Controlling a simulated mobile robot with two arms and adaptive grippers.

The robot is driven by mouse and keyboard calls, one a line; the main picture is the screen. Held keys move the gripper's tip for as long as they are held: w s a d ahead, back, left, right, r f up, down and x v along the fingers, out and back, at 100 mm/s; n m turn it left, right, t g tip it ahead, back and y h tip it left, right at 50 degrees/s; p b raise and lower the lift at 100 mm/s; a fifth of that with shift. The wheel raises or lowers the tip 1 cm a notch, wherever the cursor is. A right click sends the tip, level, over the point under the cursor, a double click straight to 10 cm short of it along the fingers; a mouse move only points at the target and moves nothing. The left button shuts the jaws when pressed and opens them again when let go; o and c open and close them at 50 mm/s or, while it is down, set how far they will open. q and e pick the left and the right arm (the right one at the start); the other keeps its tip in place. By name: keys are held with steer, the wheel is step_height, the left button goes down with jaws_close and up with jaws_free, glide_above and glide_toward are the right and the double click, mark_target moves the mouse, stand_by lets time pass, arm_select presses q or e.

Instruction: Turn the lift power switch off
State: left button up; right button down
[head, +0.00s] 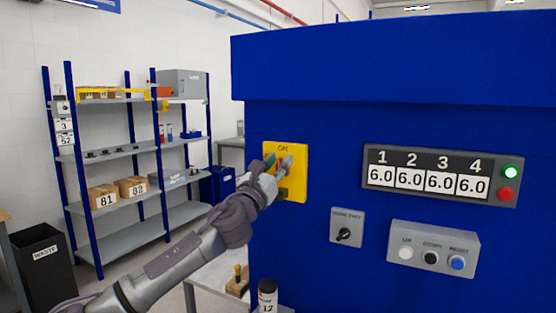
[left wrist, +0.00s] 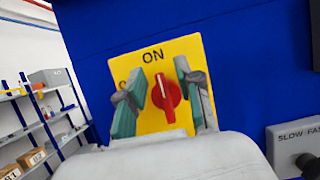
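The lift power switch is a yellow plate (head: 297,190) on the blue machine's front; it also shows in the left wrist view (left wrist: 181,48). Its red knob (left wrist: 167,99) stands about upright, in line with the word ON above it. A letter at the plate's left is partly hidden by a finger. My left gripper (head: 277,163) is at the switch. In the left wrist view its two teal-padded fingers (left wrist: 159,88) are open, one on each side of the knob, with gaps visible between pads and knob. My right gripper is not in view.
To the right of the switch are a slow/fast dial (head: 346,228), a box with several buttons (head: 433,248) and a display (head: 441,176) reading 6.0 in each field, with a lit green lamp (head: 510,172). Shelving (head: 120,243) and a waste bin (head: 42,270) stand at the left.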

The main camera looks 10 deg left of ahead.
arm_select(q)
steer(key=shift+w, duration=0.1)
jaws_close()
steer(key=shift+n, duration=0.4)
steer(key=n+y, duration=0.1)
steer(key=n, duration=0.1)
steer(key=n+y+p, duration=0.1)
steer(key=n, duration=0.1)
steer(key=n+y, duration=0.2)
steer(key=shift+w+a+f+n+p, duration=0.1)
steer(key=shift+a+f+n+p, duration=0.05)
steer(key=shift+a+n+p, duration=0.2)
steer(key=shift+w+a+f+n+g+y+p, duration=0.1)
steer(key=shift+a+f+n+g+y+p, duration=0.5)
steer(key=shift+n, duration=1.85)
steer(key=shift+d+f+n+g+y+p, duration=0.2)
steer(key=shift+n+g+y+p, duration=0.5)
steer(key=shift+n+p, duration=1.25)
steer(key=shift+w+a+f+n+g+y+p, duration=0.2)
steer(key=shift+n+g+y+p, duration=0.45)
steer(key=shift+n, duration=2.3)
steer(key=shift+s+f, duration=0.1)
steer(key=shift+s, duration=0.05)
